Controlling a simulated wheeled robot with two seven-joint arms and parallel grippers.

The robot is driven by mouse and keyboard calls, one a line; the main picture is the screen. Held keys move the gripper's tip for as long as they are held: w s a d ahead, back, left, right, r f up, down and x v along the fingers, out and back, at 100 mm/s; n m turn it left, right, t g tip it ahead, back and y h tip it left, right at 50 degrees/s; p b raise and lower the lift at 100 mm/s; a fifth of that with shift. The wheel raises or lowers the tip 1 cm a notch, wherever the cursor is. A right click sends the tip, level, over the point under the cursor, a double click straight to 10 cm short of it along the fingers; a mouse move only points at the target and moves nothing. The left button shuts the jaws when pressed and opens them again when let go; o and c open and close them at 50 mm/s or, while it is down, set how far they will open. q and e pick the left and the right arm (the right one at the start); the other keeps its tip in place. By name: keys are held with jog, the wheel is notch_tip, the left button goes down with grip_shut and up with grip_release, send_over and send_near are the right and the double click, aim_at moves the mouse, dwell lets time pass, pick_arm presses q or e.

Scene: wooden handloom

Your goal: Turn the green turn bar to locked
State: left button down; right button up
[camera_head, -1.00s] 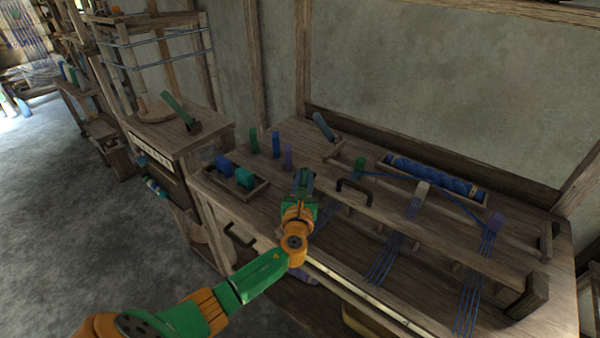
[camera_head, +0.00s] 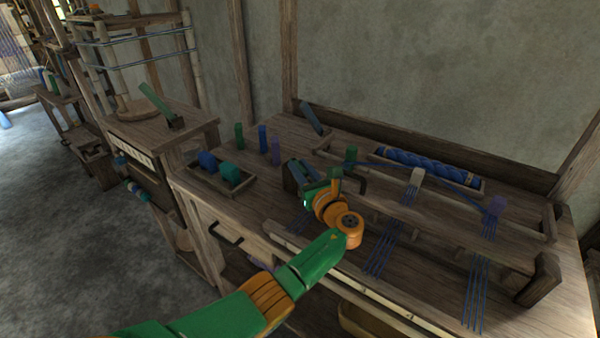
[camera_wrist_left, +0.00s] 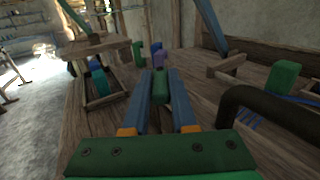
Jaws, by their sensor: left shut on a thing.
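In the left wrist view a dark green bar (camera_wrist_left: 160,86) lies between the two blue-grey fingers of my left gripper (camera_wrist_left: 159,88); I take it to be the green turn bar. The gripper is shut on it, and the bar runs lengthwise along the fingers. In the head view my left gripper (camera_head: 299,176) is low over the loom table's near left part, pointing to the upper left. The fingers mostly hide the bar there. No locked mark can be made out. My right gripper is not in view.
A tray with blue and green blocks (camera_head: 230,172) lies to the left, with several upright pegs (camera_head: 262,138) behind. A green lever (camera_head: 156,101) sits on the side cabinet. Blue threads (camera_head: 385,250) cross the table at right.

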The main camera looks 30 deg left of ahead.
pick_arm(q)
jog(key=shift+r, duration=0.1)
jog(key=c, duration=0.7)
grip_release()
jog(key=v, duration=0.7)
jog(key=shift+p, duration=0.35)
